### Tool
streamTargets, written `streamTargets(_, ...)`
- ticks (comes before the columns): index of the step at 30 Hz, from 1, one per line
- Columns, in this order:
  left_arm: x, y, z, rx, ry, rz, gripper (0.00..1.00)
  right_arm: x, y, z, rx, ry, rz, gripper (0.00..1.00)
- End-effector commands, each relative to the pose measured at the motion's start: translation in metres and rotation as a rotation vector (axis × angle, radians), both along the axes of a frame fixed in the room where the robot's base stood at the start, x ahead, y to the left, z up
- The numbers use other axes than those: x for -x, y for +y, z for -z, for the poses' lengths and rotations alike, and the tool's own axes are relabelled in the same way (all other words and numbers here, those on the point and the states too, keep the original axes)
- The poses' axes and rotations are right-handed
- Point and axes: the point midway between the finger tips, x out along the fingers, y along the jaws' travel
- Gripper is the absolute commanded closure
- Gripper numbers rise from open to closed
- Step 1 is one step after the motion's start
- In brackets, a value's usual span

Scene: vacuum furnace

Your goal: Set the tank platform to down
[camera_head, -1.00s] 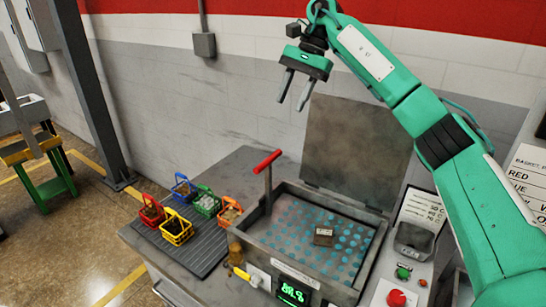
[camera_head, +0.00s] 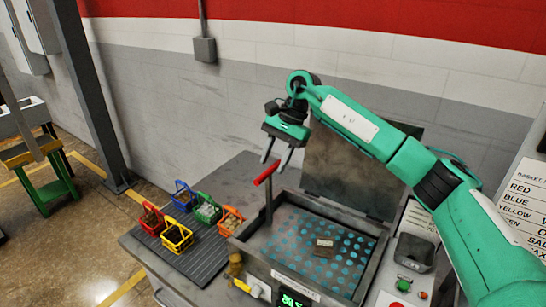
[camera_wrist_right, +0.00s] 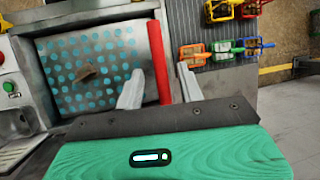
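The tank (camera_head: 262,267) is a grey metal box with its lid (camera_head: 345,165) raised at the back. Its platform (camera_head: 300,240) is a perforated plate with blue holes, seen near the rim. A red-handled lever (camera_head: 268,172) stands up at the tank's left side. My right gripper (camera_head: 281,163) is open just above and beside the red handle. My left gripper is not in view.
Red, blue, green, yellow and orange baskets (camera_head: 176,236) stand on a ribbed mat (camera_head: 195,262) left of the tank. A small brownish block (camera_head: 324,247) lies on the platform. A panel with a green button (camera_head: 404,284) is at the right. The wall is behind.

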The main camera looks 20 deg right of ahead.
Motion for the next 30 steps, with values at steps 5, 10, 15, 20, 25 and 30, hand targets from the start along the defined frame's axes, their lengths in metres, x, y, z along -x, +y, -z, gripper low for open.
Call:
streamTargets(5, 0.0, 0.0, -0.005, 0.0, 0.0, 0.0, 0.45, 0.001, 0.005, 0.01, 0.0, 0.0, 0.0, 0.62)
streamTargets(10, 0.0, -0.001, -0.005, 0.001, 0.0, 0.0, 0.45, 0.001, 0.005, 0.012, 0.0, -0.001, 0.001, 0.62)
streamTargets(15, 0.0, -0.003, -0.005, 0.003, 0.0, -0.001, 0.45, 0.001, 0.005, 0.012, -0.001, -0.001, -0.001, 0.72)
streamTargets(20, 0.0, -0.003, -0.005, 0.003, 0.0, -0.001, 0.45, 0.001, 0.005, 0.012, -0.001, -0.001, -0.001, 1.0)
streamTargets(25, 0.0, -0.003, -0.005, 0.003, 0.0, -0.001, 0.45, 0.001, 0.005, 0.012, -0.001, -0.001, 0.0, 1.0)
streamTargets(30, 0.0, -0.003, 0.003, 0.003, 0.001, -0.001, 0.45, 0.001, 0.005, 0.021, 0.0, 0.0, 0.0, 1.0)
